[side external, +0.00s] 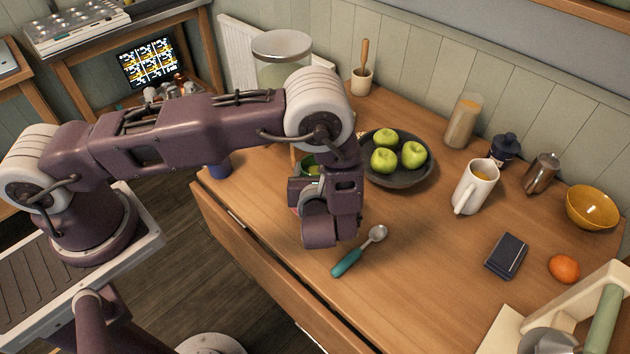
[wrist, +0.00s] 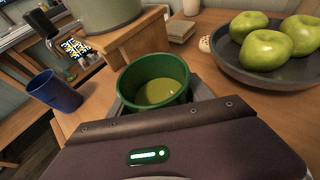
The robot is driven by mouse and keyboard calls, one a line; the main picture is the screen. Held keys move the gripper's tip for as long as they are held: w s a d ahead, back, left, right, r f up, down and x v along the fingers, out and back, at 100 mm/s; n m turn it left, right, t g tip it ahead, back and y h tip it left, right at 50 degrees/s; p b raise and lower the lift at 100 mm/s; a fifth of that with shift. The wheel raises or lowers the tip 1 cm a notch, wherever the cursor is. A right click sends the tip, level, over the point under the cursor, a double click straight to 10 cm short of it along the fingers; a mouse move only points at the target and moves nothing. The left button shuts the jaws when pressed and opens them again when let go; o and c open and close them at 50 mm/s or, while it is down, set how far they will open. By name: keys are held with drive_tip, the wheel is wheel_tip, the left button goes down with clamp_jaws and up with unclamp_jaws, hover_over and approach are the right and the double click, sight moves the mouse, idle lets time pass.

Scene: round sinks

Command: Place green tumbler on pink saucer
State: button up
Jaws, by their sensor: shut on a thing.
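The green tumbler (wrist: 156,82) sits upright between the jaws of my gripper (wrist: 160,102) in the wrist view, its open rim facing up. My gripper is shut on it. In the side external view, a bit of the green tumbler (side external: 310,165) shows behind my gripper (side external: 322,205), which hides most of it. A small pinkish sliver (side external: 294,210) shows at my gripper's left edge; it may be the pink saucer, but I cannot tell. The saucer is not otherwise visible, and the gap under the tumbler is hidden.
A dark bowl of green apples (side external: 428,173) stands right of my gripper. A teal-handled scoop (side external: 350,262) lies in front. A blue cup (side external: 218,167) stands near the table's left edge. A white jug (side external: 476,188) stands farther right. The wood between scoop and jug is clear.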

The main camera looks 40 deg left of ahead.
drive_tip(key=shift+f, duration=1.55)
drive_tip(key=shift+f, duration=0.1)
drive_tip(key=o, duration=1.6)
